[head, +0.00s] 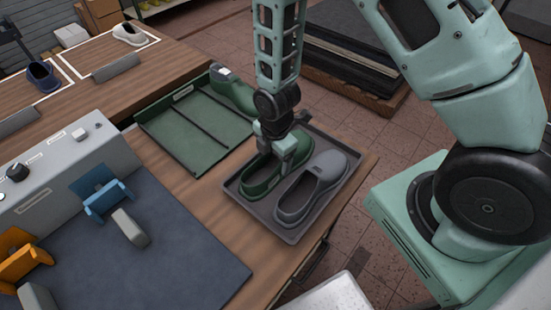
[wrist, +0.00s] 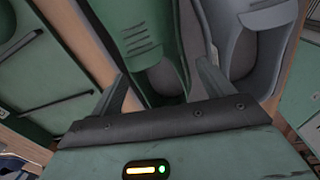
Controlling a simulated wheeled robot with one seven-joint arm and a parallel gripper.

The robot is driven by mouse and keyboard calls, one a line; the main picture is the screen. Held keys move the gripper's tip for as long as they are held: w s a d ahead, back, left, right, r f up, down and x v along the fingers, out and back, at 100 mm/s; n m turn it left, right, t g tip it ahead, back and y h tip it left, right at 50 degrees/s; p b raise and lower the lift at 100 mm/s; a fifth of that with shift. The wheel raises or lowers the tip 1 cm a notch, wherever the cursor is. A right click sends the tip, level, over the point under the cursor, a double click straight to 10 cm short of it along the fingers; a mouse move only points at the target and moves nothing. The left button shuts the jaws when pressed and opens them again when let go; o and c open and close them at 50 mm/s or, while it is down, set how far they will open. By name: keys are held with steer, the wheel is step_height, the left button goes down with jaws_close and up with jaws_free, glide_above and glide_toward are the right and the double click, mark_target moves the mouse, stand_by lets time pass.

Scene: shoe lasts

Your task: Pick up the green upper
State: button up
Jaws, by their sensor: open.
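The green upper (head: 260,179) lies in a dark grey tray (head: 290,236), on the left of a grey upper (head: 318,187). My gripper (head: 283,158) is over the green upper in the head view and hides part of it. In the wrist view the green upper (wrist: 152,40) lies ahead of and between the two open fingers of my gripper (wrist: 165,85). The right finger is near the gap between the green upper and the grey upper (wrist: 245,45). Whether the fingers touch the green upper I cannot tell.
A green divided tray (head: 190,150) stands to the left, with a green shoe-shaped piece (head: 232,92) at its far right. A blue mat (head: 190,240) with orange and blue holders lies at the front left. The wooden table edge runs just right of the dark tray.

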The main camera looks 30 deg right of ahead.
mark_target(271, 173)
steer(key=shift+w+a+f+p, duration=0.15)
steer(key=shift+f+p, duration=0.5)
steer(key=shift+f, duration=0.65)
steer(key=shift+w+f+p, duration=0.1)
steer(key=shift+f+p, duration=0.5)
steer(key=shift+f, duration=0.7)
steer(key=shift+c, duration=0.3)
steer(key=c, duration=0.7)
